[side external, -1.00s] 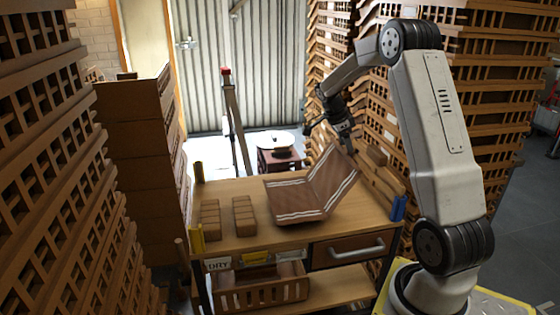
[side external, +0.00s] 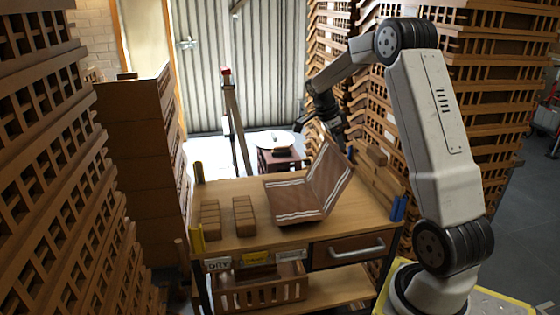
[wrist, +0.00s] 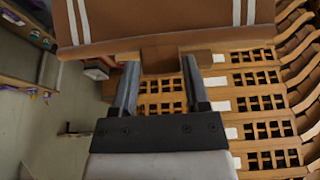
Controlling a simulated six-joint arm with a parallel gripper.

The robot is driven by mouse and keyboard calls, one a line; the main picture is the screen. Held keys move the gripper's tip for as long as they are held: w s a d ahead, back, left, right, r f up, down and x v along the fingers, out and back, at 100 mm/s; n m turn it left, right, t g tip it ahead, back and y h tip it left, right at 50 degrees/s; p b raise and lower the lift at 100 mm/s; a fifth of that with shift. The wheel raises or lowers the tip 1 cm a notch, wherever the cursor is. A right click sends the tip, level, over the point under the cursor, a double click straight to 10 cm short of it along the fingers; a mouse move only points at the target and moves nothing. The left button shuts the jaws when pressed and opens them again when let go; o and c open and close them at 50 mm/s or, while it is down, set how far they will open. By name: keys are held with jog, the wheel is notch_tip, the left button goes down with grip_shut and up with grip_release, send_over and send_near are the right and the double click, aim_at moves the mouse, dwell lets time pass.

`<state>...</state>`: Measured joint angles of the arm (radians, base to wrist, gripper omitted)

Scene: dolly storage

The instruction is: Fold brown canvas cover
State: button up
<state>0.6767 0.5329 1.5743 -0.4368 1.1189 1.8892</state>
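The brown canvas cover (side external: 290,198) has white stripes and is opened like a book on the wooden cart top. Its left half lies flat and its right flap (side external: 328,178) stands up steeply, leaning right. My gripper (side external: 338,138) is at the flap's top edge. In the wrist view, the striped flap (wrist: 160,22) fills the top, and a brown tab (wrist: 160,57) on its edge sits between the fingertips of my gripper (wrist: 160,68). The far side of the flap is hidden in the side view.
Two rows of brown blocks (side external: 243,215) lie left of the cover on the cart (side external: 225,190). Yellow posts (side external: 197,238) and blue posts (side external: 398,208) stand at the cart's corners. Tall crate stacks (side external: 450,90) rise close behind my arm and at left.

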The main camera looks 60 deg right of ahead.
jog(key=shift+w+a+r, duration=0.25)
jog(key=shift+w+a, duration=0.1)
dwell(0.3)
jog(key=shift+w+a+r, duration=0.2)
jog(key=shift+w+a, duration=0.5)
jog(key=shift+w+a+r, duration=0.2)
jog(key=shift+w+a, duration=0.45)
jog(key=shift+w+a, duration=0.1)
jog(key=shift+w+a, duration=1.3)
jog(key=shift+w+a+f, duration=0.15)
jog(key=shift+w+a, duration=0.55)
jog(key=shift+w+a+f, duration=0.1)
jog(key=shift+w+a, duration=0.55)
